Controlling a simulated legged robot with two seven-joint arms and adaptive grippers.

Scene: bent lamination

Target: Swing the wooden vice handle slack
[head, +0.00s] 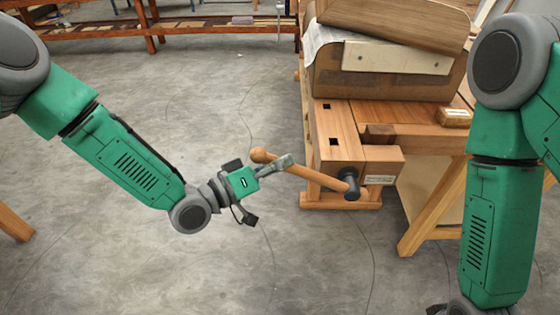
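The wooden vice handle (315,175) is a round bar with a ball at its upper left end. It slants down to the right to a dark metal hub (351,184) on the front of the wooden vice jaw (383,165). My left gripper (284,162) is at the handle, just right of the ball, with its grey fingers lying across the bar. The fingers cover a short stretch of the handle; whether they are closed on it is hidden.
The workbench (342,124) carries a large curved wooden lamination form (395,73) and a small wooden block (454,117). The bench's legs and base stand below the vice. Open concrete floor (320,260) lies left of and in front of the bench. A shelf (180,27) runs along the back.

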